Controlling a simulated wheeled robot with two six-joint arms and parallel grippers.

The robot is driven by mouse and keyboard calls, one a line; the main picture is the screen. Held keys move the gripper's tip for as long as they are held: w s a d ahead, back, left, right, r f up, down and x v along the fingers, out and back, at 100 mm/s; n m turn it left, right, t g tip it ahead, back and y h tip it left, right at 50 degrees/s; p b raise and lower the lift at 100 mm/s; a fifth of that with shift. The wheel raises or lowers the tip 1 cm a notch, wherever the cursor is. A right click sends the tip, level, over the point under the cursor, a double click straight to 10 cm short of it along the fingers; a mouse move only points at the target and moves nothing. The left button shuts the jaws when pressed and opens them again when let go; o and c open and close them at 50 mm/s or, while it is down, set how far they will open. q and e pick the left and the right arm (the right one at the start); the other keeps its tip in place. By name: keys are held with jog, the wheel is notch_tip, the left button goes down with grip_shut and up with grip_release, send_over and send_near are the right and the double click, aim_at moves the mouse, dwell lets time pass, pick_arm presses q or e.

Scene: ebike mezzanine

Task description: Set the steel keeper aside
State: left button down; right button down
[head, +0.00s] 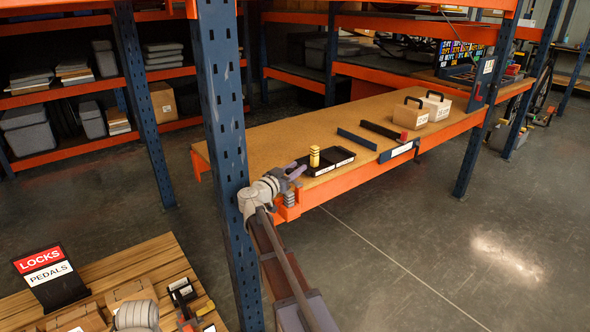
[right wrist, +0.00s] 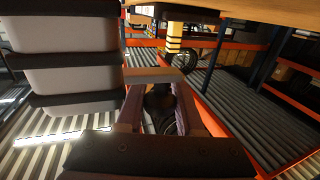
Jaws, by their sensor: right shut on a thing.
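My right gripper (head: 292,170), with purple fingers, is at the near left corner of the orange-edged shelf, beside a black tray. In the right wrist view its fingers (right wrist: 160,98) are shut on a short pale bar (right wrist: 152,75) lying across the fingertips. This looks like the steel keeper, but I cannot be sure. In the head view the fingers and wrist hide it. A grey rounded wrist (head: 137,315), seemingly my left one, shows at the bottom left. Its fingers cannot be made out clearly.
The black tray (head: 335,161) and a yellow-black cylinder (head: 314,156) are by the right gripper. Farther along lie a blue bar (head: 357,139), a black bar (head: 380,130) and two handled boxes (head: 411,115). A blue upright (head: 220,110) stands close left. The shelf top's left part is bare.

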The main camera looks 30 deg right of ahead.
aim_at(287, 174)
jog(key=c, duration=0.5)
grip_release()
jog(key=shift+c, duration=0.2)
jog(key=shift+v, duration=3.9)
